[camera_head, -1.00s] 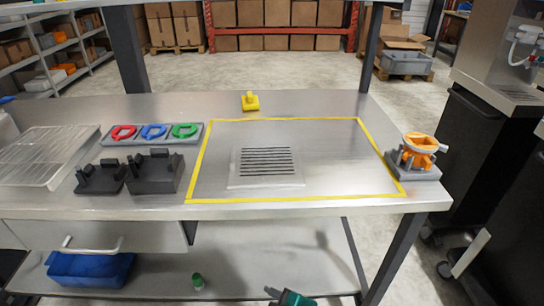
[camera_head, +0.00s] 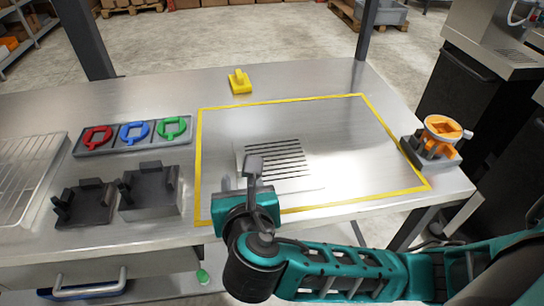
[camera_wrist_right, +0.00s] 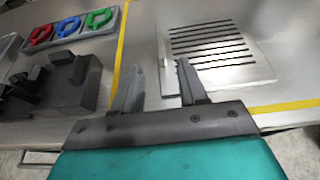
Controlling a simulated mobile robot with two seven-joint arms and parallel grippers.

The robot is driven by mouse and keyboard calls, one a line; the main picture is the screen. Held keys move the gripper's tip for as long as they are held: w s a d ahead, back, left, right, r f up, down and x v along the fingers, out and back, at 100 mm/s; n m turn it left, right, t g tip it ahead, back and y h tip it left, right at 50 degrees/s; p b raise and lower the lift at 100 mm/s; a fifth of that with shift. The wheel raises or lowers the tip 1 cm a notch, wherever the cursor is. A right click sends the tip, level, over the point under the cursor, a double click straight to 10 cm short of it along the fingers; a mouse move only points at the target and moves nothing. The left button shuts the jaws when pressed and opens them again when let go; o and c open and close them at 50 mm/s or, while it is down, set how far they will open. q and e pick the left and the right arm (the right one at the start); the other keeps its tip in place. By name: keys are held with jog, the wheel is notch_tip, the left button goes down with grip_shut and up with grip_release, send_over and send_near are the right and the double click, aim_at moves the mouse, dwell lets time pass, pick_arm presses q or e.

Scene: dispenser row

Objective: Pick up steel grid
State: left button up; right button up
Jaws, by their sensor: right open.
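A pale steel wire grid (camera_head: 28,172) lies at the left end of the metal table, partly cut off by the picture edge. A flat slotted steel plate (camera_head: 284,165) lies inside the yellow outline; it also shows in the right wrist view (camera_wrist_right: 215,48). I cannot tell for certain which of the two is the steel grid. My right gripper (camera_head: 240,175) is open and empty at the front left of the slotted plate. Its two fingers (camera_wrist_right: 160,66) point toward the table, apart from the wire grid. My left gripper is not in view.
Black fixture blocks (camera_head: 150,190) stand between the wire grid and the yellow outline. Behind them is a tray (camera_head: 132,136) with red, blue and green rings. A yellow piece (camera_head: 240,84) sits at the back. An orange-topped fixture (camera_head: 436,138) stands at the right edge.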

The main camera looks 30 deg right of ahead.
aim_at(238, 162)
jog(key=x, duration=1)
jog(key=shift+f, duration=0.35)
jog(key=shift+c, duration=0.4)
grip_shut()
